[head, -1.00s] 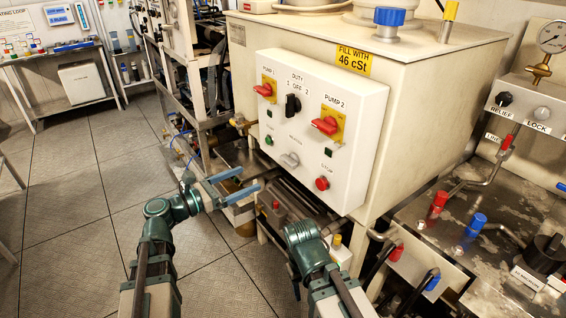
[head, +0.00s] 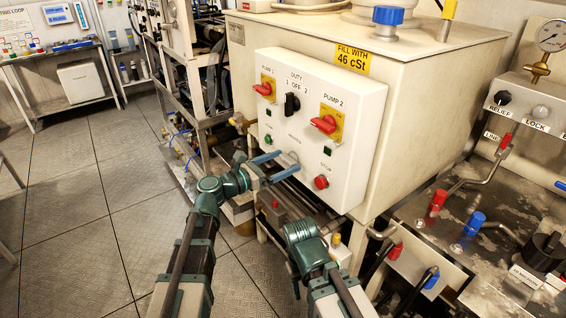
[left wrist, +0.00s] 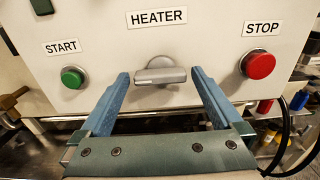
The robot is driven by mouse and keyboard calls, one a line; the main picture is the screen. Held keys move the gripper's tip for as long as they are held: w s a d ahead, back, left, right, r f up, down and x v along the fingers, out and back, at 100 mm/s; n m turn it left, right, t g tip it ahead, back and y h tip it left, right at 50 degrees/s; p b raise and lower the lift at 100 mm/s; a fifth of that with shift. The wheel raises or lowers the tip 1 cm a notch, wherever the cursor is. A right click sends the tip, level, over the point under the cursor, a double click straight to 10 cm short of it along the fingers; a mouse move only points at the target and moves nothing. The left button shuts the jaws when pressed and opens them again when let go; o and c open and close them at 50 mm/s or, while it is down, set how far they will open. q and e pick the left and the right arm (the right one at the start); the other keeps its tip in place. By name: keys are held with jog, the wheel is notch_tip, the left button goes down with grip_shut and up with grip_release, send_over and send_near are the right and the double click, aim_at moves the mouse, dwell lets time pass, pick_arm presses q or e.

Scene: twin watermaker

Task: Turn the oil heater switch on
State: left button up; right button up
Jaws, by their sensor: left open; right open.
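The heater switch (left wrist: 160,73) is a grey knob on the white control panel, under the HEATER label (left wrist: 157,17). Its bar lies about level in the left wrist view. My left gripper (left wrist: 161,80) is open, with one blue finger on each side of the knob and gaps between.
The green START button (left wrist: 73,77) is left of the switch and the red STOP button (left wrist: 258,65) is right of it. Red pump switches (head: 324,124) and a black duty switch (head: 292,104) sit higher on the panel. Pipework lies below.

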pick_arm(q)
jog(key=shift+w+d, duration=0.1)
jog(key=shift+d, duration=0.05)
jog(key=c, duration=1.2)
